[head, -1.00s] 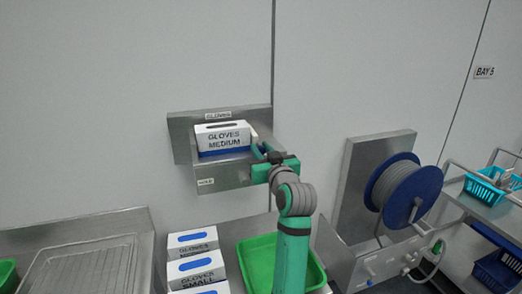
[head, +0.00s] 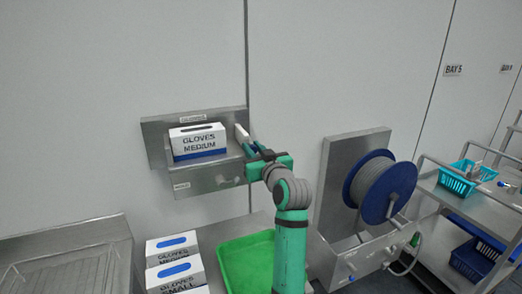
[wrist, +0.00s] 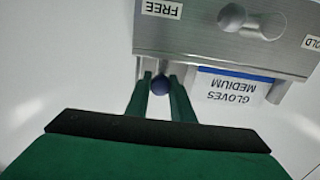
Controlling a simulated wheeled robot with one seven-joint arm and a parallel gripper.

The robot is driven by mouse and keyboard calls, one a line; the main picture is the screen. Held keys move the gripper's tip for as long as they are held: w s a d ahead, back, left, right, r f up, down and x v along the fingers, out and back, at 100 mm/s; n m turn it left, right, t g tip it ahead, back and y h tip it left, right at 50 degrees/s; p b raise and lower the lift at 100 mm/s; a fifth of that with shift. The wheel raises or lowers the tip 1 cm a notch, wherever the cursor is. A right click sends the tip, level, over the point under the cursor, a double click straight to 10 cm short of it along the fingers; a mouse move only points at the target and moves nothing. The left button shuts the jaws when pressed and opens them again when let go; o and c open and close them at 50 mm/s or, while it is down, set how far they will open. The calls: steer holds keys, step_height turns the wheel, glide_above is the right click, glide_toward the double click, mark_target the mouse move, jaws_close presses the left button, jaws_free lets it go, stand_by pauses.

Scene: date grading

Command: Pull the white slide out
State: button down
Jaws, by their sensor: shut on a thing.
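The white slide (head: 241,133) shows in the head view as a narrow pale piece at the right end of the steel glove holder (head: 205,181), beside the glove box. My gripper (head: 254,149) is at its near right end. In the wrist view my gripper (wrist: 160,87) has its fingers closed on either side of a dark blue ball knob (wrist: 160,84). The knob is in line with the holder's end. How the knob joins the slide is hidden by the fingers.
A "GLOVES MEDIUM" box (head: 198,141) sits in the holder. A grey knob (wrist: 232,17) is on the holder's face between the "FREE" and "HOLD" labels. Glove boxes (head: 175,262), a green tray (head: 247,262) and a blue hose reel (head: 380,187) are nearby.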

steer(key=shift+d, duration=0.1)
steer(key=c, duration=1.5)
jaws_free()
steer(key=shift+c, duration=0.2)
steer(key=v, duration=1)
steer(key=shift+s, duration=0.4)
steer(key=shift+d+f, duration=0.1)
steer(key=shift+d, duration=0.1)
